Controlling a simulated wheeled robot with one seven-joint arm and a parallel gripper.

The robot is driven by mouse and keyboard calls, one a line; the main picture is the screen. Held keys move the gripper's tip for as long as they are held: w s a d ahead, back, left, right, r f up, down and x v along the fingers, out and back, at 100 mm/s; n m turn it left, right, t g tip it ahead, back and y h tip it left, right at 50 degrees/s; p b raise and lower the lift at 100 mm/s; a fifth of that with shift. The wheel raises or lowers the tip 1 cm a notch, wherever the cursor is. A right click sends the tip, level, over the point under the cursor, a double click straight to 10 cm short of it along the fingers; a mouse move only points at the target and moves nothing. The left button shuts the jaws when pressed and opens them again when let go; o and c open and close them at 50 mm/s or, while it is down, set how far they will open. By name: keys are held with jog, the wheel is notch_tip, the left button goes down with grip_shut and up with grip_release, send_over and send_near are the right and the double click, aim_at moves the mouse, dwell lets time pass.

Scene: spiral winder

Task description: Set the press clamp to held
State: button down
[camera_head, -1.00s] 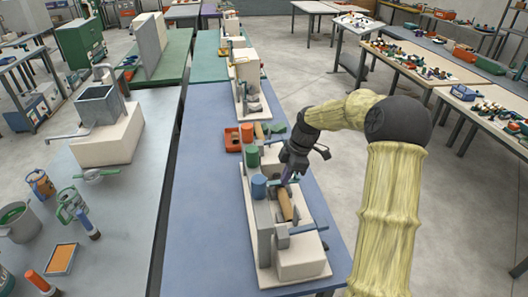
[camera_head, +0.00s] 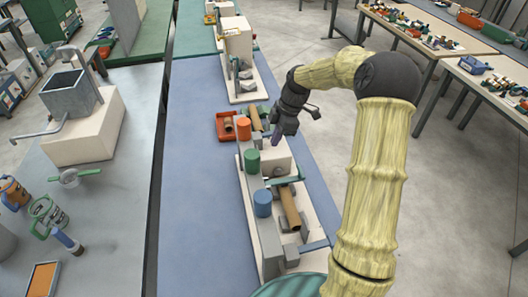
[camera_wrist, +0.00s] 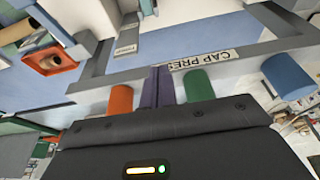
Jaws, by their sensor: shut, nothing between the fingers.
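The winder bench unit shows in the head view with blue (camera_head: 262,203), green (camera_head: 251,160) and orange (camera_head: 248,131) cylinders along its left side. A brown tube (camera_head: 289,208) lies at its near part, with a teal bar (camera_head: 284,181) just beyond it. My gripper (camera_head: 276,141) is over the unit's far part, right of the green and orange cylinders. Its purple fingers (camera_wrist: 158,87) are shut and empty; contact is unclear.
A red tray (camera_head: 222,134) with a roll sits left of the unit's far end. A grey-blue bar (camera_head: 315,245) crosses its near end. More machines stand farther along the table. The blue tabletop (camera_head: 200,210) is clear to the left.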

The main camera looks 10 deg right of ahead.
jog(key=shift+r, duration=0.1)
jog(key=shift+s, duration=0.1)
jog(key=p+x, duration=0.3)
jog(key=x, duration=0.7)
dwell(0.6)
